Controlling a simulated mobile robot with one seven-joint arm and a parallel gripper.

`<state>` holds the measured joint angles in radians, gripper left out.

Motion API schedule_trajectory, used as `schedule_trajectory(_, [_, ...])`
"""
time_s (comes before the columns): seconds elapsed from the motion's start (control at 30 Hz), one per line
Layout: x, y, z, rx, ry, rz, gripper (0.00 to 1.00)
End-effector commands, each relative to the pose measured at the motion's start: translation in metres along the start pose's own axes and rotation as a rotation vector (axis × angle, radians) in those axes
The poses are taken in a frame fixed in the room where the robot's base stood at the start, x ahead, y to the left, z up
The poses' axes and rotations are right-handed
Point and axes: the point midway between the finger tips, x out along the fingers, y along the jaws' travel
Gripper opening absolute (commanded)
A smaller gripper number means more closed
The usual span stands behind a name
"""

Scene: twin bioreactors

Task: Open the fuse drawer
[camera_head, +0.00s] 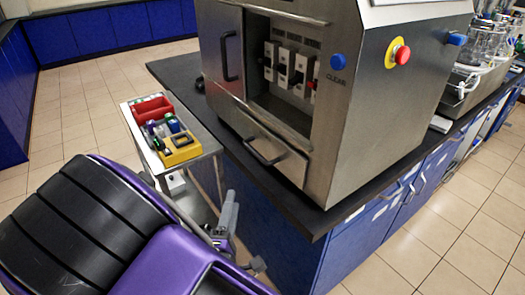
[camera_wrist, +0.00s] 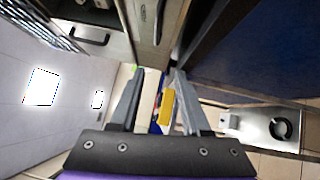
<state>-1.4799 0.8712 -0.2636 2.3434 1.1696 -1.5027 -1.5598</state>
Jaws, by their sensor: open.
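The fuse drawer (camera_head: 284,160) is the low metal front on the steel machine, under the opening with the white fuse blocks. It looks closed, with a dark bar handle (camera_head: 264,157) across it. My gripper (camera_head: 229,212) is below and in front of the drawer, apart from it, beside the blue bench side. In the wrist view my gripper (camera_wrist: 158,72) is open, with two grey fingers spread and nothing held between them. A handle at the top of the wrist view may be the drawer's, but I cannot tell for sure.
A small metal cart (camera_head: 204,146) stands left of the machine. It carries a red bin (camera_head: 152,110), a yellow tray (camera_head: 180,150) and small bottles. A dark-topped blue bench (camera_head: 270,225) supports the machine. An emergency button (camera_head: 400,54) is on its side. Open tiled floor lies at left.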

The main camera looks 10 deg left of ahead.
Motion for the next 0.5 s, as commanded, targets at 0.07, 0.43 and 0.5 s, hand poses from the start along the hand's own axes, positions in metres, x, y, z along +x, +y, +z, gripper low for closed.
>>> schedule_trajectory(0.07, [-0.011, 0.001, 0.012, -0.014, -0.031, 0.016, 0.47])
schedule_trajectory(0.43, [0.026, 0.004, 0.021, -0.019, -0.056, 0.029, 0.47])
schedule_trajectory(0.5, [0.042, 0.005, 0.023, -0.020, -0.057, 0.029, 0.47])
